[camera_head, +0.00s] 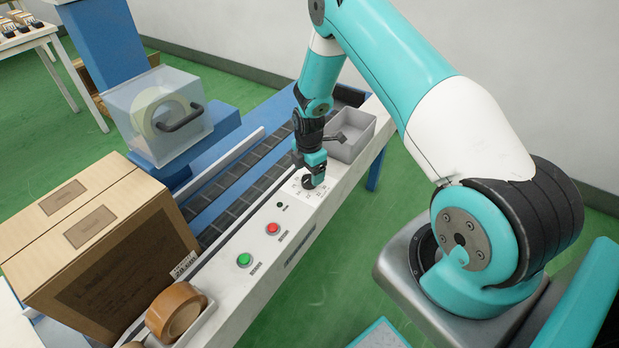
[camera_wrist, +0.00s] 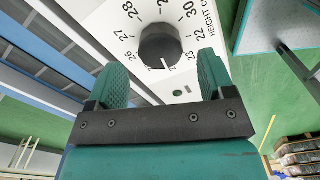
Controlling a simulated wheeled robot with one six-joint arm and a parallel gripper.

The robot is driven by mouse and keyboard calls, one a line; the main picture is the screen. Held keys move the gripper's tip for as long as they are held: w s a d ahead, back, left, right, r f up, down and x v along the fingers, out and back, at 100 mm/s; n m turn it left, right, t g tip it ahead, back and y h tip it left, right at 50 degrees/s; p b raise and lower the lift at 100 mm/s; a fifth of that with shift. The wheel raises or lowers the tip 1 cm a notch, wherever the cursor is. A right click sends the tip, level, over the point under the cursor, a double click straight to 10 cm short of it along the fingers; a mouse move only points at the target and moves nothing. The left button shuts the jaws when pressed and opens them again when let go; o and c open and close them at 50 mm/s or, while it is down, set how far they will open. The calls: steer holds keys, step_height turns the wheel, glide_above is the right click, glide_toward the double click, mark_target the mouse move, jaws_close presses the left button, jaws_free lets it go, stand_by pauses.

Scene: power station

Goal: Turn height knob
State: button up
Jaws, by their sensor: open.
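The height knob (camera_wrist: 160,45) is a black round knob on a white panel, ringed by numbers from the low twenties to 30, with "HEIGHT" lettering to its right in the wrist view. A white mark on its edge points toward the gripper side of the dial. My gripper (camera_wrist: 162,82) is open, with one teal finger low on each side of the knob; whether they touch it cannot be told. In the head view my gripper (camera_head: 315,170) points down at the dial on the white panel (camera_head: 295,206) and partly hides the knob (camera_head: 308,182).
A red button (camera_head: 272,228) and a green button (camera_head: 244,260) sit on the panel nearer the front. A grey tray (camera_head: 352,135) lies just behind my gripper. A cardboard box (camera_head: 100,240) and a tape roll (camera_head: 176,310) stand to the left and front.

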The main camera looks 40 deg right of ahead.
mark_target(309, 178)
steer(key=shift+f, duration=1.65)
steer(key=c, duration=0.9)
steer(key=shift+c, duration=0.2)
